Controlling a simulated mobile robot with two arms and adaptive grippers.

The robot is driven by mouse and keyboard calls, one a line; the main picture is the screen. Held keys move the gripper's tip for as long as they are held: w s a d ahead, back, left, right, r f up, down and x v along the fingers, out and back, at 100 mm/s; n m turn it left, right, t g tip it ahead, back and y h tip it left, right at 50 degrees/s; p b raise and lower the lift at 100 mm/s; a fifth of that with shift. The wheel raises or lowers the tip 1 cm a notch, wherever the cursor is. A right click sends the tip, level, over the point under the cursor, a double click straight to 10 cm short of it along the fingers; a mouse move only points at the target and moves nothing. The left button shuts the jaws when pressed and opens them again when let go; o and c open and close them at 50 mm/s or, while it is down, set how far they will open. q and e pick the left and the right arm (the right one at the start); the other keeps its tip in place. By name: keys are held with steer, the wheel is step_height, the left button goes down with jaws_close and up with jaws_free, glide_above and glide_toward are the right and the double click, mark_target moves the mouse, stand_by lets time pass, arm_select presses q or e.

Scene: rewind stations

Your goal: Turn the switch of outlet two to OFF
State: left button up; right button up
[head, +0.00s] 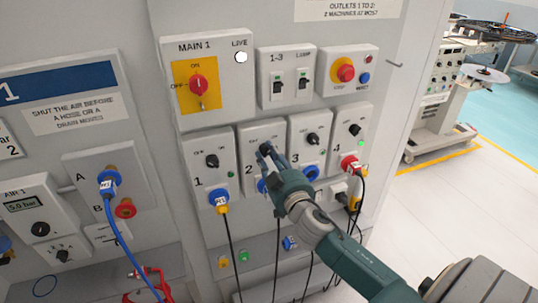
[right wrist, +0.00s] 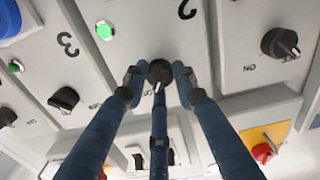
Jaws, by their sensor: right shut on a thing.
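Outlet two (head: 246,148) is a white panel marked 2 in the row of numbered outlets. Its black switch knob (right wrist: 159,72) sits between the fingers of my right gripper (head: 269,155). The gripper is shut on the knob, with fingers on both sides and one below it in the right wrist view. The white pointer mark of the knob points down in that upside-down view, roughly toward the panel's top. A lit green lamp (right wrist: 105,31) is beside the knob. In the head view my gripper hides most of the knob and the lamp. My left gripper is not in view.
Close on both sides are the knobs of outlet one (head: 212,160) and outlet three (head: 312,139). The MAIN 1 switch (head: 198,86) and a stop button (head: 346,71) are above. Plugs and hanging cables (head: 229,240) are below. Open floor (head: 465,215) is to the right.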

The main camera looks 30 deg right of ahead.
steer(key=n+p, duration=0.1)
steer(key=n, duration=0.3)
steer(key=shift+r+n, duration=0.1)
steer(key=shift+n, duration=0.2)
steer(key=n, duration=0.3)
steer(key=shift+n+p, duration=0.4)
steer(key=n+p, duration=0.1)
steer(key=n, duration=0.2)
steer(key=shift+n+p, duration=0.35)
steer(key=shift+n, duration=1.65)
steer(key=o, duration=1.2)
steer(key=shift+c, duration=0.2)
steer(key=v, duration=1.2)
